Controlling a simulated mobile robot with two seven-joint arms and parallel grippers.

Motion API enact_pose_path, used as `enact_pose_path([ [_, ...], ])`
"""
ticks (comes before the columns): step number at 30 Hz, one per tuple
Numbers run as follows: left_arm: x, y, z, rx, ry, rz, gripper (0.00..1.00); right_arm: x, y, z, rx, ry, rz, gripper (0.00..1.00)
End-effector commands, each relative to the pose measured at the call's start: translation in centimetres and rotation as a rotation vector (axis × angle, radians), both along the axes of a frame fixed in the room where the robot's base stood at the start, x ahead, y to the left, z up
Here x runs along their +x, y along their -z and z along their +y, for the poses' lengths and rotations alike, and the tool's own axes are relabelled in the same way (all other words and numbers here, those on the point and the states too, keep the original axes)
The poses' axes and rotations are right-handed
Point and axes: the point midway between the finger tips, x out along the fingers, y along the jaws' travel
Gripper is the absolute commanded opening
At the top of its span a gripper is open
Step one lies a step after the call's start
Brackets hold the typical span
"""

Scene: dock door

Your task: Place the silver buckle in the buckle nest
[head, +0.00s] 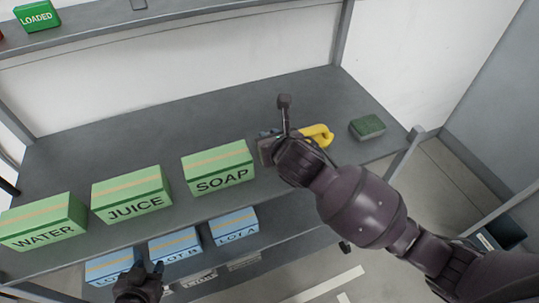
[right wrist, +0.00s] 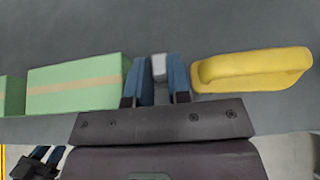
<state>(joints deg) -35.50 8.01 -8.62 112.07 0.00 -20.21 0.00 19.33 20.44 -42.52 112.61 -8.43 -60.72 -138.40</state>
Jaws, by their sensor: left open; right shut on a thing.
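The silver buckle (right wrist: 159,69) shows as a small pale grey block between the two blue fingers of my right gripper (right wrist: 160,80). The fingers are shut on it, over the grey shelf top. In the head view my right gripper (head: 270,135) is mostly behind my own wrist, and the buckle is hidden there. My left gripper (head: 140,282) is open and empty, low in front of the lower shelf. I cannot make out the buckle nest in either view.
A yellow handle-shaped object (head: 318,134) lies right of my right gripper, with a green sponge (head: 367,127) beyond. Green SOAP (head: 218,167), JUICE (head: 131,194) and WATER (head: 42,222) boxes line the shelf's front edge (head: 110,237). Blue boxes (head: 234,226) stand below. The shelf's back is clear.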

Motion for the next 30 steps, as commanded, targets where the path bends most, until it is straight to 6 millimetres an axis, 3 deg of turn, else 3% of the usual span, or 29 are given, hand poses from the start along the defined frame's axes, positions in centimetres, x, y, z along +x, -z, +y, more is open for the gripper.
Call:
enact_pose_path([
  [18,0.2,-0.3,0.0,0.001,0.001,-0.003,0.43,0.0,6.4,0.0,-0.001,0.001,0.001,0.00],
  [30,0.1,-0.2,0.0,0.001,0.001,-0.001,0.43,0.0,6.8,0.0,-0.001,0.000,-0.001,0.00],
])
